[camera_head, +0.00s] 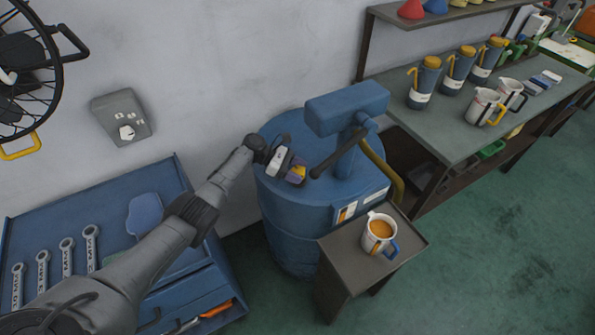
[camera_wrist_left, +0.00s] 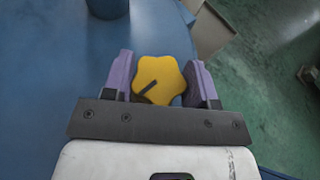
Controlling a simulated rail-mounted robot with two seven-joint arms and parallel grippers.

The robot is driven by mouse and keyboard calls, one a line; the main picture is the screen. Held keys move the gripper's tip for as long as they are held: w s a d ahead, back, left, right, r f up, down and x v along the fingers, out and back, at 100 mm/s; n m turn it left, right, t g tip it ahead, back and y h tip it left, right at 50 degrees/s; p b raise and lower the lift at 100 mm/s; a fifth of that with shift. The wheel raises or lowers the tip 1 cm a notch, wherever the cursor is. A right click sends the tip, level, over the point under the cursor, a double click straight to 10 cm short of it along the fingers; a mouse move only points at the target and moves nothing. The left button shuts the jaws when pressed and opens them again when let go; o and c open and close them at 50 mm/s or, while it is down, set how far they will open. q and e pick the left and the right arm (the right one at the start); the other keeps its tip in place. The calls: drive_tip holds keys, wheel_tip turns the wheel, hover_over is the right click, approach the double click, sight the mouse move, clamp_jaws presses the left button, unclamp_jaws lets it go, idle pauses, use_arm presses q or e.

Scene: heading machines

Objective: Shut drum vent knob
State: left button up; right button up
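The drum vent knob (camera_wrist_left: 160,80) is yellow and lobed, with a dark line on its face. It is on the blue drum (camera_head: 290,210), on the drum's top side. My left gripper (camera_head: 298,172) is at the drum top in the head view, and its fingers mostly hide the knob there. In the left wrist view its two purple fingers (camera_wrist_left: 161,78) stand on either side of the knob, very close to it. I cannot tell whether they press on it. My right gripper is not in view.
A blue pump head (camera_head: 345,108) with a dark handle rises from the drum, right of my left gripper. A small side table (camera_head: 340,245) holds a mug (camera_head: 379,232) of orange-brown liquid. A workbench (camera_head: 440,130) with jugs stands at the right.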

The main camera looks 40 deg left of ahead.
use_arm(q)
drive_tip(key=o, duration=0.4)
drive_tip(key=shift+o, duration=0.2)
drive_tip(key=v, duration=1.3)
drive_tip(key=shift+a, duration=0.3)
drive_tip(key=shift+s+r, duration=0.15)
